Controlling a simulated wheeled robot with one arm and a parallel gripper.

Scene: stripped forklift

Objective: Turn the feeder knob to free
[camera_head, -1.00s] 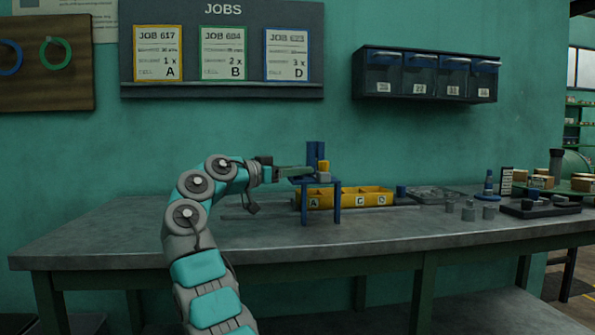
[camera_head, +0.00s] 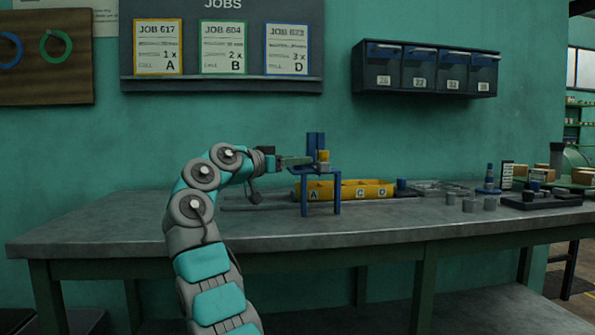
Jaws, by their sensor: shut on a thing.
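The feeder is a blue stand (camera_head: 320,174) with legs and a tall blue upright, straddling the yellow tray on the bench. A small yellow and grey piece (camera_head: 323,156) sits on its top in front of the upright; it looks like the knob, but its setting is too small to read. My gripper (camera_head: 311,161) reaches in from the left at the height of the feeder top. Its fingertips meet the left side of this piece and are shut on it. The exact grip is hard to make out at this size.
The yellow tray (camera_head: 375,190) with lettered compartments lies behind the stand's legs. Small grey cylinders (camera_head: 470,204) and a dark tray (camera_head: 541,201) stand to the right. The bench front (camera_head: 190,224) is clear. Wall bins (camera_head: 426,69) hang above.

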